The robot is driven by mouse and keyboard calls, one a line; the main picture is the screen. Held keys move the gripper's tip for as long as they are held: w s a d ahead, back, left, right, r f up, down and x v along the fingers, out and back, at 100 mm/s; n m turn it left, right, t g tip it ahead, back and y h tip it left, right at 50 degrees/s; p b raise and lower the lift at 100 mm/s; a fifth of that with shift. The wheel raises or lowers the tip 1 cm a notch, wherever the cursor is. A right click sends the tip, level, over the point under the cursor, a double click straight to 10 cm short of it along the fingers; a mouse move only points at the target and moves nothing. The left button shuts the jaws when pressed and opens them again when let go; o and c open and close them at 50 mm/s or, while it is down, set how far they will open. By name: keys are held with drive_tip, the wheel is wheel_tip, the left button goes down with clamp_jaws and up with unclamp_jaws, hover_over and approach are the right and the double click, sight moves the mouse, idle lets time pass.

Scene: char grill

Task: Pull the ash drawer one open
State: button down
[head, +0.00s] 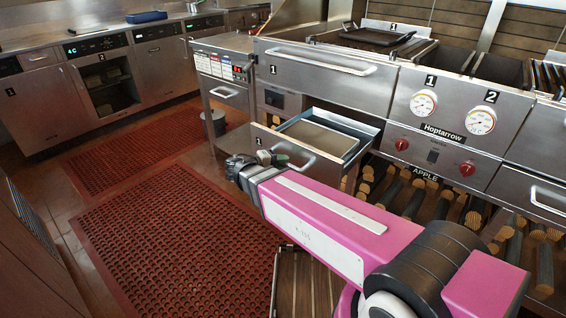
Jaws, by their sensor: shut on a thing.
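Ash drawer one (258,133) stands pulled out from the steel grill body, low on its left part, below the upper front marked 1. It has a metal front, a curved bar handle (303,156) and a lighter tray (318,138) inside. My gripper (272,160) is at the drawer's front, shut on the handle. The fingers are small and dark here, and my wrist and pink arm partly hide the contact and the lower right of the drawer front.
Logs (405,192) fill the space under the grill, right of the drawer. A panel with two gauges (423,102) and red knobs sits above. Red perforated mats (165,245) cover open floor left of my arm. A grey bucket (214,122) stands behind the drawer's left side.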

drive_tip(key=c, duration=1.1)
unclamp_jaws()
drive_tip(key=v, duration=1)
drive_tip(key=shift+s+a+r, duration=0.1)
drive_tip(key=shift+s+a, duration=0.1)
drive_tip(key=shift+a, duration=0.15)
